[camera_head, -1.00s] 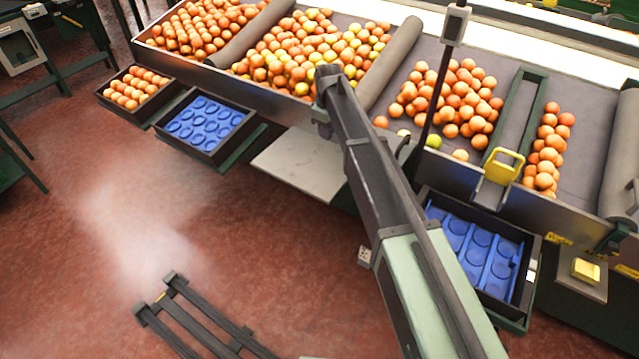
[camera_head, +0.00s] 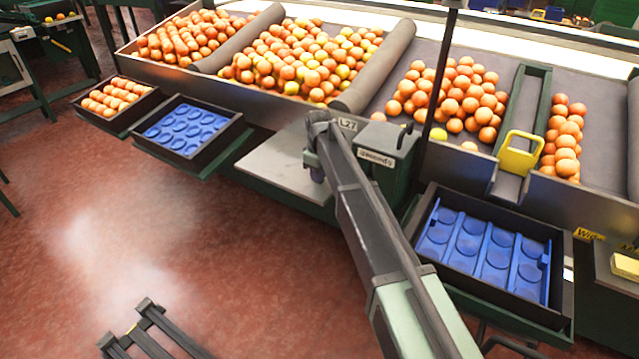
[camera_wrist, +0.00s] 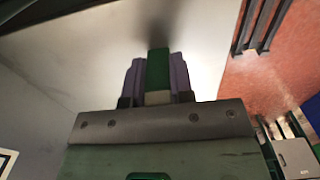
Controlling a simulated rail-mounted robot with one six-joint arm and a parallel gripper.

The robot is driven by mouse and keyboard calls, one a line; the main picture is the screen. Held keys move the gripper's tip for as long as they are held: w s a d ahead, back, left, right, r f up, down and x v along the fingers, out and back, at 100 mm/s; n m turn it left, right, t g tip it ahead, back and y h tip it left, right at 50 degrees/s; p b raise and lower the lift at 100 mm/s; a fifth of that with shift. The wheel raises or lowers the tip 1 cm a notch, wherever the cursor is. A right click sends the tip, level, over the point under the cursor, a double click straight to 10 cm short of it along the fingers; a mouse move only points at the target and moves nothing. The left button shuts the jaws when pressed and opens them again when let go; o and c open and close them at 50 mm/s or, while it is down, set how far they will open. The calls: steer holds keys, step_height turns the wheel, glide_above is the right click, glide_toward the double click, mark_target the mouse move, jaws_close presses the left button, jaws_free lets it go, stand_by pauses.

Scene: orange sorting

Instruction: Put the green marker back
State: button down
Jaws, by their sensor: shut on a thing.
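The green marker (camera_wrist: 158,68) stands out between the two purple-grey fingers in the wrist view. My gripper (camera_wrist: 157,74) is shut on it, with a pale part of the marker showing near the finger bases. The marker's far end points toward a pale surface with a dark shadow on it; I cannot tell whether they touch. In the head view my gripper (camera_head: 316,172) is over the pale shelf (camera_head: 275,165), left of a grey-green box (camera_head: 385,150) lettered "seconds". My arm hides the marker there.
A black crate with a blue insert (camera_head: 185,130) is left of the shelf, and another crate (camera_head: 565,290) is to the right. Oranges (camera_head: 300,60) lie on the sloped conveyor behind. A yellow handle (camera_head: 520,155) stands on the conveyor edge. The red floor in front is mostly clear.

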steer(key=shift+r, duration=0.15)
steer(key=shift+f, duration=0.2)
steer(key=c, duration=1)
jaws_free()
steer(key=shift+r, duration=0.15)
step_height(320, 180, up, 12)
steer(key=p, duration=1.2)
steer(key=shift+r+p, duration=0.2)
steer(key=shift+p, duration=0.1)
steer(key=shift+f, duration=0.15)
